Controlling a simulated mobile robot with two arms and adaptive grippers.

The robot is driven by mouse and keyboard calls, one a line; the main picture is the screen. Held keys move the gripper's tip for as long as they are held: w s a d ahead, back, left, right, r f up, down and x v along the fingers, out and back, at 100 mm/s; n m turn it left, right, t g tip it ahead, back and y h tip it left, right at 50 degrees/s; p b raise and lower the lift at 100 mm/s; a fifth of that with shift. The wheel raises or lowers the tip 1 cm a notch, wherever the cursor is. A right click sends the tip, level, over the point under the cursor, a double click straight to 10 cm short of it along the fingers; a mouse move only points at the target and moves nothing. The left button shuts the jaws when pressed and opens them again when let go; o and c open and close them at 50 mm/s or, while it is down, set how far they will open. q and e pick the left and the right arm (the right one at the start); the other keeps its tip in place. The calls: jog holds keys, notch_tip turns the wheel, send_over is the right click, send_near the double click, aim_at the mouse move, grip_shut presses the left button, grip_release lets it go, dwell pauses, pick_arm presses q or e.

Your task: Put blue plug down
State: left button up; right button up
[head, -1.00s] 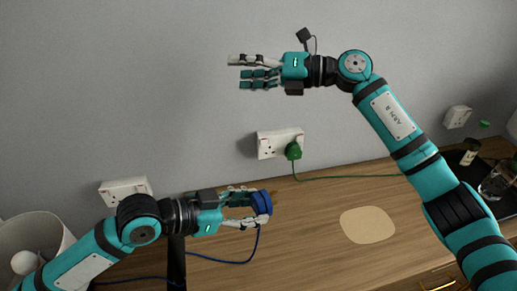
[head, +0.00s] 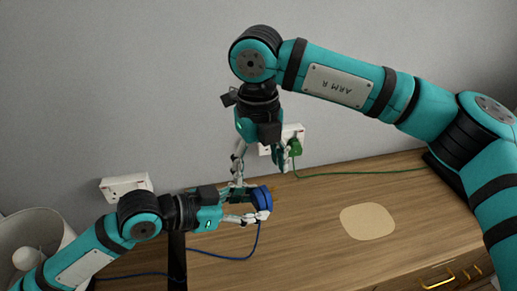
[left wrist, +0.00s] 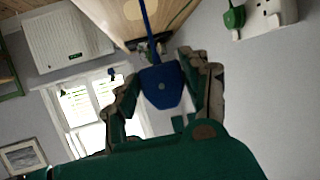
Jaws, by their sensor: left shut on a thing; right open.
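The blue plug (head: 261,199) is held between the fingers of my left gripper (head: 248,204), raised over the wooden top. Its blue cord (head: 240,258) hangs down and runs left. In the left wrist view the blue plug (left wrist: 162,87) sits between the fingers of the left gripper (left wrist: 160,95). My right gripper (head: 258,168) is open and points down just above the left gripper and the plug. In the head view one of its fingers overlaps the left gripper; I cannot tell if they touch.
A round beige mat (head: 367,222) lies bare on the wooden top (head: 320,245). A green plug (head: 295,147) sits at a wall socket (head: 266,149), partly hidden by my right gripper. Another socket (head: 125,186) is at left, above a pale lampshade (head: 35,235).

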aim_at(259, 191)
notch_tip(259, 191, down, 7)
jog(key=shift+f, duration=0.2)
dwell(0.3)
jog(key=shift+s+a, duration=0.1)
jog(key=c, duration=1.1)
pick_arm(q)
jog(key=o, duration=1.1)
pick_arm(e)
jog(key=shift+c, duration=0.3)
pick_arm(q)
jog(key=o, duration=0.4)
